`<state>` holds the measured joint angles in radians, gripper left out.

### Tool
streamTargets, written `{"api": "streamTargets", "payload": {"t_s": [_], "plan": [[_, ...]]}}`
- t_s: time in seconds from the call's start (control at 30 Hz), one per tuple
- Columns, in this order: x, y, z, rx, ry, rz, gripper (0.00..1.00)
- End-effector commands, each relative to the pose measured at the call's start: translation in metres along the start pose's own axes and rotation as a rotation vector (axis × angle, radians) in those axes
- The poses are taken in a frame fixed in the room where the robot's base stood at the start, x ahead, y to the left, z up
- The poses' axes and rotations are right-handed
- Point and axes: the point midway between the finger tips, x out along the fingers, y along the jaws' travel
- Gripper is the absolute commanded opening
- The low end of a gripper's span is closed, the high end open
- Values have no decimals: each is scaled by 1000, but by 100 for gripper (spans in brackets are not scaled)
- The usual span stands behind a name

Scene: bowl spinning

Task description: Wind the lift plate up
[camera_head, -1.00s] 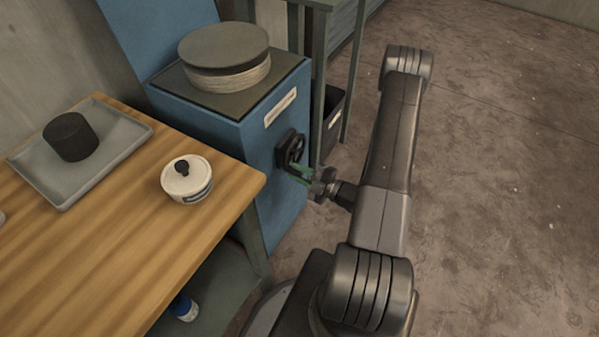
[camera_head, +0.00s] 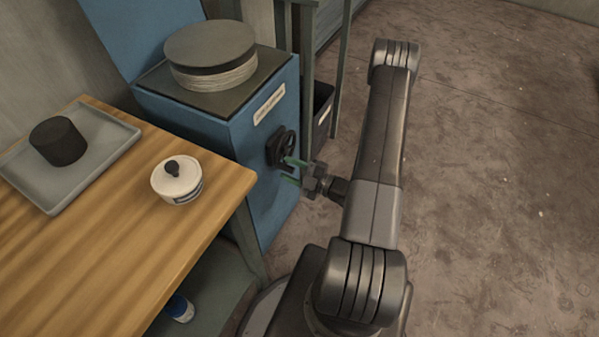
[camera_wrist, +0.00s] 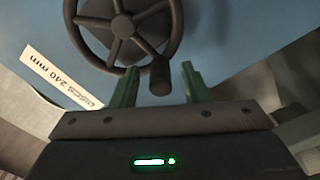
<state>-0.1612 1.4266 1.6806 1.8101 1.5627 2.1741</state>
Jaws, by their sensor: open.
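A black spoked handwheel (camera_head: 282,148) is mounted on the side of the blue machine (camera_head: 262,130). In the wrist view the handwheel (camera_wrist: 127,28) shows at the top, with a dark knob (camera_wrist: 160,78) hanging from its rim. My gripper (camera_head: 292,170) is beside the wheel, its green fingers pointing at it. In the wrist view my gripper (camera_wrist: 158,85) is open, and the knob appears between the two fingertips; whether they reach around it, I cannot tell. The lift plate (camera_head: 150,88) is the dark square top of the machine, carrying a stack of round discs (camera_head: 212,62).
A wooden table (camera_head: 110,260) stands at the left, with a grey tray (camera_head: 100,175) holding a dark cylinder (camera_head: 58,141) and a white lidded pot (camera_head: 177,181). A dark bin (camera_head: 318,115) and a green-grey frame stand behind the machine. The floor (camera_head: 480,190) at the right is clear.

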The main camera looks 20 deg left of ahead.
Motion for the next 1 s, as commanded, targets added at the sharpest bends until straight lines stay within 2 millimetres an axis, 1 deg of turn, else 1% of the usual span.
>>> {"api": "streamTargets", "payload": {"t_s": [0.17, 0.5, 0.7, 0.83, 1.0], "plan": [[-17, 1, 1, 1, -4, 2, 41], [-78, 1, 1, 1, -6, 4, 41], [-111, 0, 1, 1, -4, 3, 41], [-126, 0, 1, 1, -3, 2, 41], [-136, 0, 0, 1, -1, 1, 41]]}}
